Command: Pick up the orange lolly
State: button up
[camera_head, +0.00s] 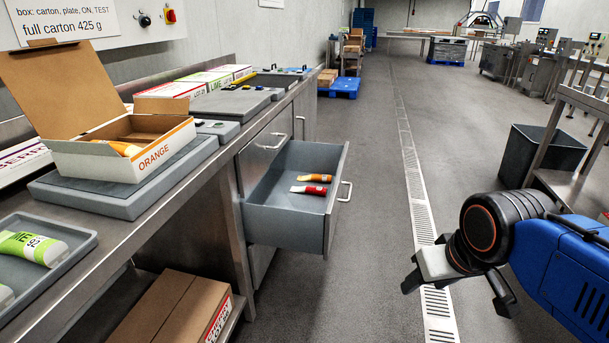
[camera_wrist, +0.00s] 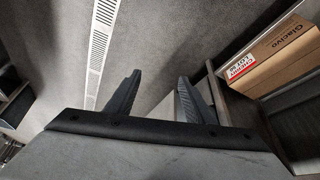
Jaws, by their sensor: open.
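An orange lolly (camera_head: 315,178) in an orange and white wrapper lies in the open grey drawer (camera_head: 284,229), just behind a red lolly (camera_head: 308,190). Another orange-wrapped lolly (camera_head: 125,148) lies partly hidden inside the open ORANGE carton (camera_head: 121,163) on the counter. My gripper (camera_head: 458,296) is at the lower right of the head view, out over the floor and well apart from the drawer. No lolly shows in the wrist view.
A grey tray (camera_head: 82,243) with green-labelled lollies is at the counter's left. A cardboard box (camera_head: 170,308) sits on the lower shelf; a box (camera_wrist: 275,55) also shows in the wrist view. A dark bin (camera_head: 540,155) stands right. The floor between is clear.

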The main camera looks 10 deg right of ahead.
aim_at(326, 178)
jog(key=i+l+u, duration=0.25)
jog(key=i, duration=0.25)
jog(key=i+l+u, duration=0.3)
jog(key=i+l, duration=0.15)
jog(key=i+l+u, duration=0.25)
jog(key=i+l, duration=0.15)
jog(key=l, duration=0.25)
jog(key=i+l+u, duration=0.25)
jog(key=l, duration=0.35)
jog(key=i, duration=0.1)
